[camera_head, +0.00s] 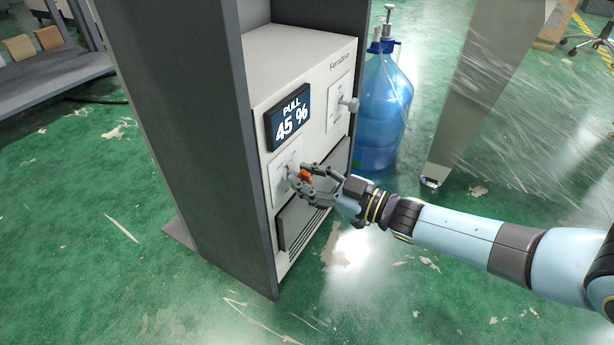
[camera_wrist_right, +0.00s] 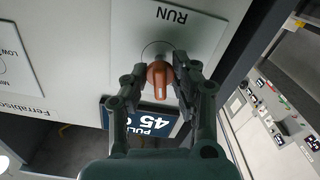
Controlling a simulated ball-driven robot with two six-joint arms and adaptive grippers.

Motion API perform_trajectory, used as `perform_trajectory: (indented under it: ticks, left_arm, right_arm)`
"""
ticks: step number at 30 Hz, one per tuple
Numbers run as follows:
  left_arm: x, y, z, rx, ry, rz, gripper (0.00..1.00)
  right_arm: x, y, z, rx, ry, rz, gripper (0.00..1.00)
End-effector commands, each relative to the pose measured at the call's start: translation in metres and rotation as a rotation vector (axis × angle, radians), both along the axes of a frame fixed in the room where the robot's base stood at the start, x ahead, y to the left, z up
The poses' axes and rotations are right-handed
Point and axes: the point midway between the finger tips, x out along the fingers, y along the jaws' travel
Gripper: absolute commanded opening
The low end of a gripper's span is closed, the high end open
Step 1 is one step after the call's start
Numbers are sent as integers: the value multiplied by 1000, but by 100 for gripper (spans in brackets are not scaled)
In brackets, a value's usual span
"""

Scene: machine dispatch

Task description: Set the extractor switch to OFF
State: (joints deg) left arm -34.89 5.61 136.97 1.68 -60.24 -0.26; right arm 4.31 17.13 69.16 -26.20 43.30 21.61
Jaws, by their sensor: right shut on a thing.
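The extractor switch is an orange knob (camera_head: 305,176) on a pale plate (camera_head: 281,172) on the front of a grey-white machine. In the right wrist view the orange knob (camera_wrist_right: 159,76) sits inside a thin circle, its narrow end pointing toward the display. The word RUN shows upside down on the plate (camera_wrist_right: 200,30); no OFF marking is readable. My right gripper (camera_head: 303,181) is shut on the knob, with one finger on each side in the right wrist view (camera_wrist_right: 160,76). My left gripper is not in view.
A display (camera_head: 288,116) reading PULL 45 % is above the switch. A second knob (camera_head: 349,103) is at the machine's right. A grey upright panel (camera_head: 185,130) stands left of the machine. A blue water bottle (camera_head: 384,110) stands behind it on the green floor.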

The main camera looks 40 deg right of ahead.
Motion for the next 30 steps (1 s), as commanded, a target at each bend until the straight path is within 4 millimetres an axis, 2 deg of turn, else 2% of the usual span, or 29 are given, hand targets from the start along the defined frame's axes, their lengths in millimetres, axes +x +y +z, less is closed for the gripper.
perform_trajectory:
  ticks: [12, 30]
  left_arm:
    - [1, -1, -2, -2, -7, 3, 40]
    - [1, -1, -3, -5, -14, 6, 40]
  right_arm:
    - [-2, 1, -2, -254, -100, 1, 0]
    - [-2, 0, -3, -330, -131, 1, 0]
